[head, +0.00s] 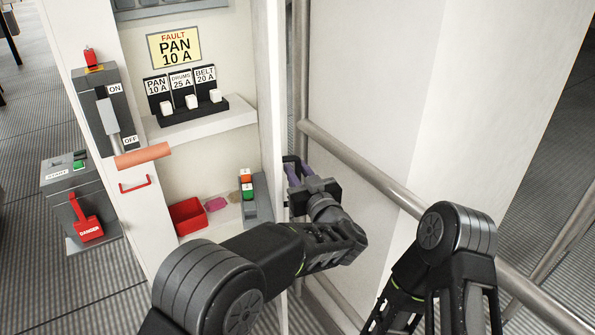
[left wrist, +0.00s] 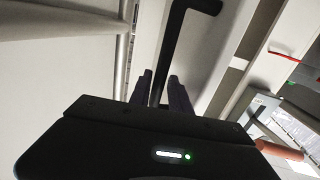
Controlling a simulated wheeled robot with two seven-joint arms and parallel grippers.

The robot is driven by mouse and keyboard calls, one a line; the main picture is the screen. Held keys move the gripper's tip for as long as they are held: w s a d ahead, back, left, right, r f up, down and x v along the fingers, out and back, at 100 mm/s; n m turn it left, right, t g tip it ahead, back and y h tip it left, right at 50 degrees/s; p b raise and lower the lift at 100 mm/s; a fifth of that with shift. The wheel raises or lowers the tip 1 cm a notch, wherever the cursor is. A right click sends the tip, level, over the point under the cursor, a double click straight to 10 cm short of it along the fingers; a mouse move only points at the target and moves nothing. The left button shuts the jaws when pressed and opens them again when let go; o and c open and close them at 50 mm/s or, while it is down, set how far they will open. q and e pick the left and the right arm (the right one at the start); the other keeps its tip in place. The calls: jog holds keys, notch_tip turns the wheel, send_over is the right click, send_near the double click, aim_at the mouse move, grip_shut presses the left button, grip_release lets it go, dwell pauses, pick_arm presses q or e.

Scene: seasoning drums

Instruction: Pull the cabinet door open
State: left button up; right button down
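The cabinet door (head: 268,100) stands swung out, seen nearly edge-on, with the cabinet interior (head: 215,100) exposed to its left. My left gripper (head: 294,168) is at the door's outer side, at the black door handle. In the left wrist view, the black bar handle (left wrist: 175,45) runs between the two fingers of the left gripper (left wrist: 160,88), which look closed on it. The finger contact is partly hidden by the gripper body. Of my right arm only links show at lower right in the head view; its gripper is out of view.
Inside the cabinet are a yellow fault sign (head: 175,47), several labelled switches and a red bin (head: 188,216). A lever switch box (head: 104,110) is on the left frame. A metal rail (head: 365,172) runs along the white wall right of the door, close to my left gripper.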

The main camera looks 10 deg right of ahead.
pick_arm(q)
jog(key=v, duration=0.7)
jog(key=shift+s, duration=0.4)
